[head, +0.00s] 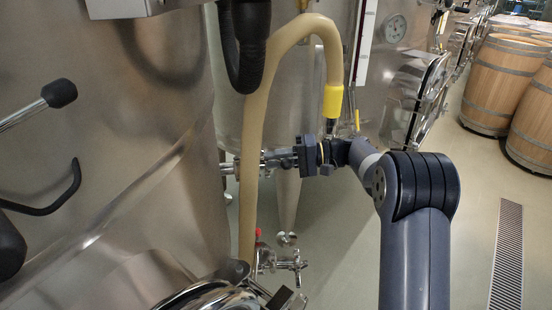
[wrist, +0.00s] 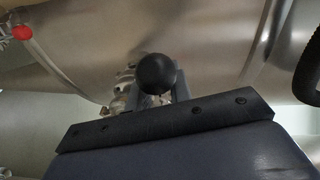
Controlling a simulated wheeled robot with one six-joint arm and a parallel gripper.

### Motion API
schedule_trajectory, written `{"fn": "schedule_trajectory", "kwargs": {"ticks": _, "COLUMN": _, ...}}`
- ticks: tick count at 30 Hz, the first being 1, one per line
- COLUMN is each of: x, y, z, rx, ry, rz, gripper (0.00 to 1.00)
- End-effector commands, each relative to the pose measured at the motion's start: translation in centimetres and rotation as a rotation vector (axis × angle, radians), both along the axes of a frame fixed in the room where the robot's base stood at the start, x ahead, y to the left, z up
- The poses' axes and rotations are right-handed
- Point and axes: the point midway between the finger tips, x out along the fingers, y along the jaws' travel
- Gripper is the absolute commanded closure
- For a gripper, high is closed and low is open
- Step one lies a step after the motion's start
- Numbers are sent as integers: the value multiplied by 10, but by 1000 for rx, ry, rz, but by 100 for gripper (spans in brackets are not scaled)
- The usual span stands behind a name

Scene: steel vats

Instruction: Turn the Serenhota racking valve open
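A steel valve fitting (head: 240,166) sticks out from the side of the large vat on the left. My gripper (head: 278,159) points left and reaches it. In the wrist view, a round black knob (wrist: 157,73) is in front of my gripper (wrist: 160,98), in line with its two grey fingers. Steel fitting parts show just behind the knob. The knob hides the gap between the fingertips, so I cannot tell whether they touch it. No Serenhota name can be read on any vat.
A beige hose (head: 252,130) with a yellow end (head: 333,101) arches close to my gripper and hangs past the fitting. A lower steel tap with a red part (head: 258,232) stands below. Wooden barrels (head: 505,85) and a floor grate (head: 507,255) are right; floor there is clear.

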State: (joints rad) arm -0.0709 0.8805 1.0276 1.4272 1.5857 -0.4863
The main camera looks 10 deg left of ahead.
Motion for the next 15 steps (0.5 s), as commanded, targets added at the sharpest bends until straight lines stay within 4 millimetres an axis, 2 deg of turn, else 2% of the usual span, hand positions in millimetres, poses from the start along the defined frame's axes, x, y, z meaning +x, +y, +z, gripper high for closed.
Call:
{"fn": "schedule_trajectory", "kwargs": {"ticks": 3, "x": 0, "y": 0, "z": 1, "rx": 2, "ry": -2, "rz": -2, "gripper": 70}}
{"fn": "schedule_trajectory", "kwargs": {"ticks": 11, "x": 1, "y": -1, "z": 3, "rx": 3, "ry": -5, "rz": -3, "gripper": 70}}
{"fn": "schedule_trajectory", "kwargs": {"ticks": 15, "x": 4, "y": -15, "z": 4, "rx": 3, "ry": -7, "rz": -6, "gripper": 70}}
